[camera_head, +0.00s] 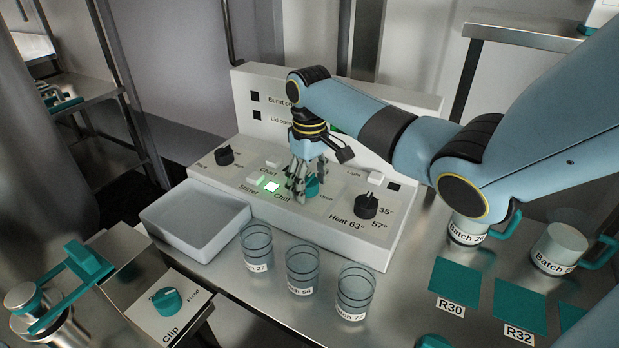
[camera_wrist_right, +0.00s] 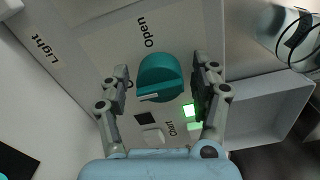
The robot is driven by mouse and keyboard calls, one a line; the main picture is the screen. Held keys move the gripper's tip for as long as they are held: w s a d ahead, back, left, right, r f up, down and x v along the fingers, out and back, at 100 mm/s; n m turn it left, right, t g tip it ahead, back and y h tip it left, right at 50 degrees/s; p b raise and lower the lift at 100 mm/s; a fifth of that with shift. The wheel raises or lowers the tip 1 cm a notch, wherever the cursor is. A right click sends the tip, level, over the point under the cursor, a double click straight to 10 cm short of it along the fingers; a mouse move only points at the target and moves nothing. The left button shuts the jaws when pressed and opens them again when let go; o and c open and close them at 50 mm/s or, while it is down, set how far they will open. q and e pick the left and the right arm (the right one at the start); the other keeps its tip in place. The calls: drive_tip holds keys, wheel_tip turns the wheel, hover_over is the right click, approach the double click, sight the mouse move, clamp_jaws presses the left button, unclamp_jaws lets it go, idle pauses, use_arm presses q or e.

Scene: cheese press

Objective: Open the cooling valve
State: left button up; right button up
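A teal round knob (camera_head: 312,186) sits on the white control panel (camera_head: 330,222), with the word "Open" printed beside it. In the right wrist view the knob (camera_wrist_right: 160,77) has a raised bar with a white mark, and "Open" is printed above it. I take it to be the cooling valve. My right gripper (camera_head: 300,186) points down at the panel by the knob. Its fingers (camera_wrist_right: 160,90) are apart, one on each side of the knob, with narrow gaps showing. Part of the knob is hidden by the fingers in the head view. My left gripper is not in view.
The panel also has a black heat knob (camera_head: 366,206), another black knob (camera_head: 224,155) and a lit green indicator (camera_head: 271,186). A white tray (camera_head: 190,222) and three labelled glasses (camera_head: 302,268) stand in front. Mugs and teal mats (camera_head: 460,286) occupy the right.

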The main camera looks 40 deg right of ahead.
drive_tip(key=c, duration=1)
drive_tip(key=shift+r+m+p, duration=0.2)
drive_tip(key=shift+m+p, duration=0.2)
drive_tip(key=shift+p, duration=0.4)
drive_tip(key=m+p, duration=0.5)
drive_tip(key=p, duration=0.1)
drive_tip(key=shift+w+a+m, duration=0.1)
drive_tip(key=shift+a+m, duration=0.05)
drive_tip(key=shift+m, duration=0.25)
drive_tip(key=m+p, duration=0.2)
drive_tip(key=shift+m, duration=0.3)
drive_tip(key=m+p, duration=0.1)
drive_tip(key=m, duration=0.1)
drive_tip(key=shift+w+m, duration=0.1)
drive_tip(key=shift+m, duration=0.3)
drive_tip(key=m+p, duration=0.1)
drive_tip(key=m, duration=0.1)
drive_tip(key=shift+m, duration=0.3)
drive_tip(key=shift+w+f+m+p, duration=0.1)
drive_tip(key=shift+m+p, duration=0.25)
drive_tip(key=shift+m, duration=1.35)
